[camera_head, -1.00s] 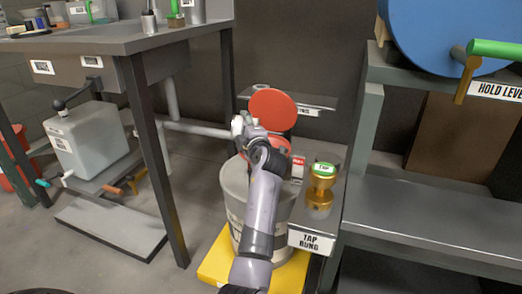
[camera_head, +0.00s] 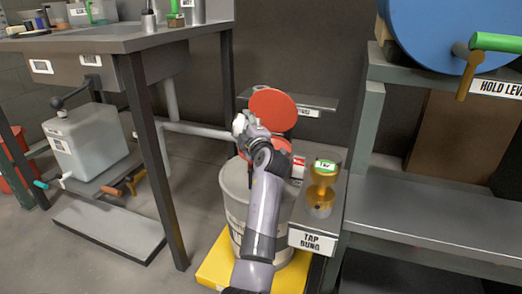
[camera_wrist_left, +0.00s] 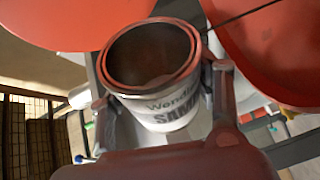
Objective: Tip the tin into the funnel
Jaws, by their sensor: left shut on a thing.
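The inside of the tin looks dark brown. In the head view my left gripper (camera_head: 243,126) is above the white drum, beside the red parts, and the tin is hard to make out. A red disc (camera_head: 272,108) stands tilted there, with a second red piece (camera_head: 280,148) below it, partly hidden by my arm. I cannot tell which is the funnel. My right gripper is not in view.
The white drum (camera_head: 234,190) stands on a yellow base (camera_head: 216,268). A gold fitting (camera_head: 321,192) with a green label sits right of it on the "TAP BUNG" shelf (camera_head: 313,240). A bench (camera_head: 120,40) is left, and a rack (camera_head: 430,215) with a blue drum (camera_head: 440,30) is right.

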